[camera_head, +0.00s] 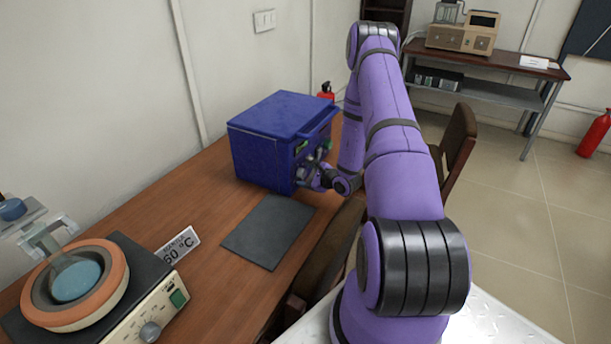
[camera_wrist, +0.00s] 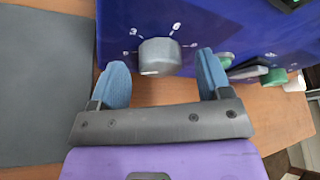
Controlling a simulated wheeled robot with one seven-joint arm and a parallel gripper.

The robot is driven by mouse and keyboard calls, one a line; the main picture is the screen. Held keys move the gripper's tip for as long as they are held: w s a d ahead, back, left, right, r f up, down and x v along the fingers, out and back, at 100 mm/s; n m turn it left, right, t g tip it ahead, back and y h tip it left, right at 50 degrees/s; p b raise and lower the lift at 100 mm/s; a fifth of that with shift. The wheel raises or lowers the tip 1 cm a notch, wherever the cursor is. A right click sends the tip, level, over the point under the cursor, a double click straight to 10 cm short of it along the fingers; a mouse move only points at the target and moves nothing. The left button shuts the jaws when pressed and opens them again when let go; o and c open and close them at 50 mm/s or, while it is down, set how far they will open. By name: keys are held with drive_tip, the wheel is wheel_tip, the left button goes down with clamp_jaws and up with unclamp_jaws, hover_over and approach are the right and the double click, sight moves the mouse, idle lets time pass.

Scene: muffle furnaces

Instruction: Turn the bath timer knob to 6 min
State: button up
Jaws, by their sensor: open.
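The blue box-shaped device (camera_head: 268,135) stands on the wooden table, with knobs on its front panel. In the wrist view, a grey round knob (camera_wrist: 159,56) sits on the blue panel. A white 3 is at its upper left and a 6 at its upper right, with other marks at its sides that are hard to read. A small pale mark shows on the knob's lower edge. My gripper (camera_wrist: 162,63) is open, with one blue finger on each side of the knob and visible gaps between. In the head view, my gripper (camera_head: 318,182) is at the panel, partly hidden.
Green knobs (camera_wrist: 275,76) and a lever are to the right on the same panel. A dark grey mat (camera_head: 268,232) lies in front of the box. A heater with an orange ring (camera_head: 112,290) and a temperature sign (camera_head: 180,246) stand at the left. A chair (camera_head: 457,145) is behind my arm.

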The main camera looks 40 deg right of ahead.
drive_tip(key=shift+w+f, duration=0.15)
drive_tip(key=shift+w, duration=0.2)
drive_tip(key=shift+c, duration=0.2)
drive_tip(key=c, duration=0.9)
